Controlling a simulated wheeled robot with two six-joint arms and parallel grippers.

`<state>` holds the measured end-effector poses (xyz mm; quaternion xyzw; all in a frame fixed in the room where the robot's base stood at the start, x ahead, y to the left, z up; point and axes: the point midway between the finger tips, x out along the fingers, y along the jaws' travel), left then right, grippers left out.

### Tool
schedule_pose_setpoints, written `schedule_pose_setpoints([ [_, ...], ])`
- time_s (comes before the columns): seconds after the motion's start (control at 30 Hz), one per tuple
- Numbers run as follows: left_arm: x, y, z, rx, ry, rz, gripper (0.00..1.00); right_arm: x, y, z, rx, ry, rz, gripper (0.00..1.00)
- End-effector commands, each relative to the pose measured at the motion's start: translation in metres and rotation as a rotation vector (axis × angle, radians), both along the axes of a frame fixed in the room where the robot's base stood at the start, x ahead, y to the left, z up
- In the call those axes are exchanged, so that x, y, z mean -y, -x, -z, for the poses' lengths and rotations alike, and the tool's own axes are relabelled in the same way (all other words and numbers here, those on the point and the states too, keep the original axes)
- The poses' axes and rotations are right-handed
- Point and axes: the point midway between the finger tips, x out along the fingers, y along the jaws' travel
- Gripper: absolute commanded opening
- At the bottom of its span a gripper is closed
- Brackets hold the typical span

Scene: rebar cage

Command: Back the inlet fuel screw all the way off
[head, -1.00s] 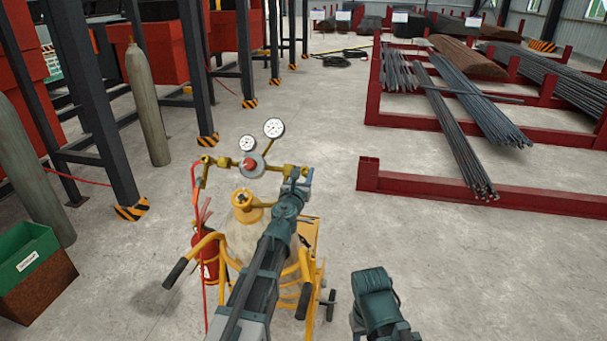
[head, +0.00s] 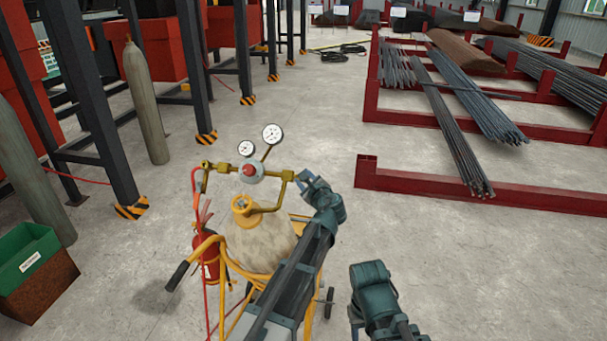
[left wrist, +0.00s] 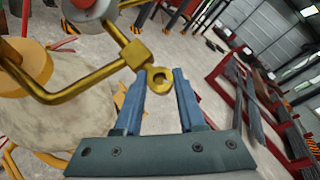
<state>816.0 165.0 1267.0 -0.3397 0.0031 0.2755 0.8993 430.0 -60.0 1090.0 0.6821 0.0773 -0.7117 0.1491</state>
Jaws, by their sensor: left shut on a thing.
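A brass regulator with a red-centred knob (head: 250,170) and two dials stands over a pale gas cylinder (head: 258,240) on a yellow cart. Its right-hand brass arm (head: 287,180) bends and ends in a square block (left wrist: 135,54). A brass piece with a round eye (left wrist: 160,80), seemingly the inlet fuel screw, sits beside that block. My left gripper (head: 308,184) is at the right end of the regulator.
A red fire extinguisher (head: 207,257) and red hose are at the cart's left. Tall grey cylinders (head: 145,100), dark posts and a green bin (head: 25,250) stand further left. Red racks with rebar bundles (head: 455,130) are at right. Open concrete floor lies between.

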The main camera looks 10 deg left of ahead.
Motion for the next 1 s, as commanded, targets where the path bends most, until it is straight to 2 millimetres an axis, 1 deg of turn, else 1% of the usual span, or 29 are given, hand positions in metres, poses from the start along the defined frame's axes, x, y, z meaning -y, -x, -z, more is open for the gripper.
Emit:
schedule_pose_setpoints([
  [0.03,0.002,-0.003,-0.006,-0.001,0.033,-0.029,0.0,0.0,0.0,-0.01,0.0,0.0,0.001,0.5],
  [0.6,0.002,-0.006,-0.01,-0.01,0.447,-0.378,0.0,0.0,0.0,-0.069,-0.002,0.0,0.001,0.5],
  [0.8,0.001,-0.007,-0.011,-0.012,0.585,-0.493,0.0,0.0,0.001,-0.089,-0.003,0.0,-0.001,0.5],
  [1.0,0.001,-0.007,-0.01,-0.014,0.701,-0.59,0.0,0.0,0.001,-0.104,-0.004,0.0,0.003,0.5],
])
